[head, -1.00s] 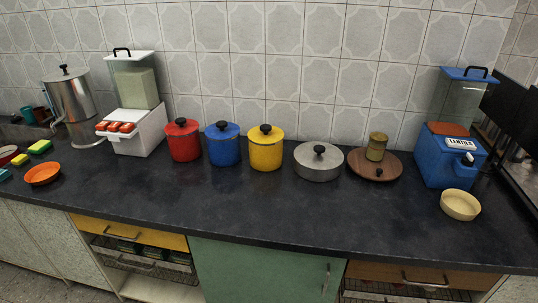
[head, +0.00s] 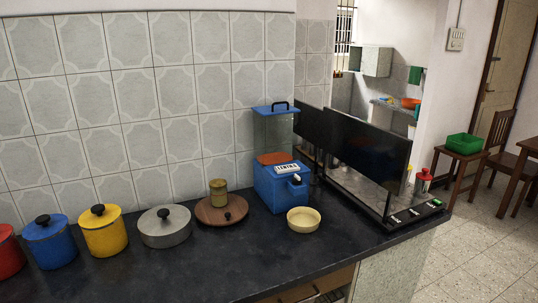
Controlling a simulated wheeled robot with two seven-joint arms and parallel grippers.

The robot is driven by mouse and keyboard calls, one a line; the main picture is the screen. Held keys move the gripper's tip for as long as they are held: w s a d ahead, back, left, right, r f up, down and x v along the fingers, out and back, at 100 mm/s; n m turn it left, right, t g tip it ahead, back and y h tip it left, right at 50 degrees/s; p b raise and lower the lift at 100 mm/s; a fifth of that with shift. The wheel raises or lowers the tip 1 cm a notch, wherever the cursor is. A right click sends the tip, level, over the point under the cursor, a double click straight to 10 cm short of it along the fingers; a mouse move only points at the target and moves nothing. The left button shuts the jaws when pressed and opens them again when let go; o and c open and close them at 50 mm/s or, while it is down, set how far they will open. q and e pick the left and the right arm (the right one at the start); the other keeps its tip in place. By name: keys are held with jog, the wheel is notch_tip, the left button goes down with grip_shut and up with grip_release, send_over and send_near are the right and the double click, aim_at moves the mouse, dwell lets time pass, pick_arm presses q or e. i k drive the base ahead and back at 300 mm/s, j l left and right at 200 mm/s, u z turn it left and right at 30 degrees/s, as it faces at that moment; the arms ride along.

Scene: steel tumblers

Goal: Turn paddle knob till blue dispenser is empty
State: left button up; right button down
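The blue dispenser (head: 279,188) stands on the dark counter against the tiled wall, near the middle of the head view. Its clear upper bin (head: 278,135) has a blue lid with a black handle, and orange-red contents (head: 273,158) show low in it. A label reading "LENTILS" is on the sloped front. The small pale paddle knob (head: 297,179) is on the front, below the label. A cream bowl (head: 303,219) sits on the counter in front of the dispenser; its inside looks empty. Neither of my grippers is in view.
A wooden board with a small tan jar (head: 218,193) stands left of the dispenser, then a grey pot (head: 165,227) and yellow, blue and red canisters. A black-panelled appliance (head: 362,165) stands to the right, near the counter's end. The counter front is clear.

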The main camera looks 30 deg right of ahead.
aim_at(297, 180)
jog(key=z, duration=1.05)
